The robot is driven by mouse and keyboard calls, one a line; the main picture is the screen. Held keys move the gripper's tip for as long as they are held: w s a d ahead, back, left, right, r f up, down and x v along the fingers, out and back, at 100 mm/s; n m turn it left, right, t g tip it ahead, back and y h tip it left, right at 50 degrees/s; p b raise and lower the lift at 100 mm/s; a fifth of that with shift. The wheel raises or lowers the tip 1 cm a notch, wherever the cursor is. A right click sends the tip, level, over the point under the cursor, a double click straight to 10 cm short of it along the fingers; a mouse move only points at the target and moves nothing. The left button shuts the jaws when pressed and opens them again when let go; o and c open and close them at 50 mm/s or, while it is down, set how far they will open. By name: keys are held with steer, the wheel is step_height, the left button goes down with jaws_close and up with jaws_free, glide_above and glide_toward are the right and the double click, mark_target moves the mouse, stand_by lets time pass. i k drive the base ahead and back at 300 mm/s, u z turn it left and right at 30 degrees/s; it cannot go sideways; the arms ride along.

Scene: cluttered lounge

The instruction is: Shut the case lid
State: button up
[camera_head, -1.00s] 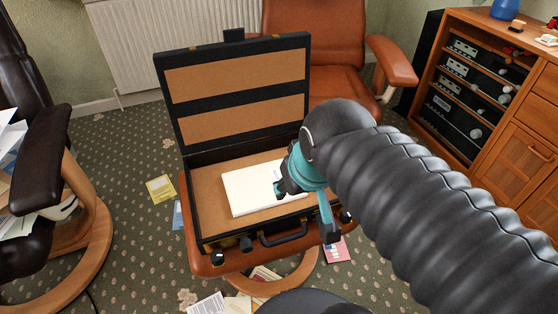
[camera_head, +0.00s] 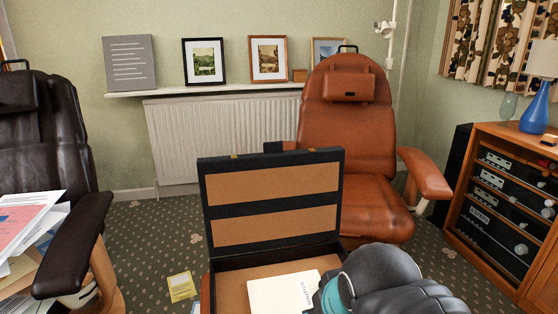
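The black case (camera_head: 268,263) lies open in the lower middle, with a tan lining. Its lid (camera_head: 270,206) stands raised at the back, leaning slightly away. A white stack of paper or a book (camera_head: 283,292) lies inside the case. My arm, with a black ribbed sleeve and a teal band, reaches in from the bottom right beside the paper and hides the right part of the case. The gripper's fingers are below the picture's edge or behind the arm. The front of the case is cut off.
A brown leather chair (camera_head: 350,130) stands close behind the case. A dark armchair (camera_head: 45,150) with papers (camera_head: 22,240) is at left. A wooden cabinet (camera_head: 500,225) with electronics is at right. A radiator (camera_head: 215,140) and a shelf with pictures are at the back.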

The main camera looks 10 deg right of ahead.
mark_target(274, 198)
steer(key=z, duration=2.25)
steer(key=i, duration=2.3)
steer(key=u, duration=3)
steer(key=i, duration=0.5)
